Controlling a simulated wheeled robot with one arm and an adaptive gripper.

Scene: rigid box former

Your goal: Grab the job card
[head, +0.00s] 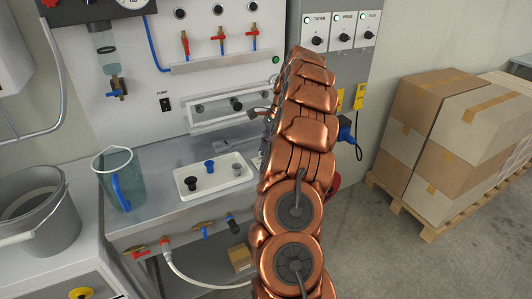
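I cannot make out a job card for certain in the head view. Two small yellow items, one of them a tag-like piece (361,97), are on the right side of the grey control panel, but I cannot tell what they are. My copper-coloured arm rises through the middle of the picture and leans toward the panel. It covers part of the bench and panel. My gripper is not clearly visible; the end of the arm is hidden behind its own links.
A white tray (214,189) with small black and blue fittings lies on the metal bench (150,222). A clear jug (121,180) stands left of it, and a grey bucket (40,222) farther left. Cardboard boxes (450,140) on a pallet stand right, with bare floor before them.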

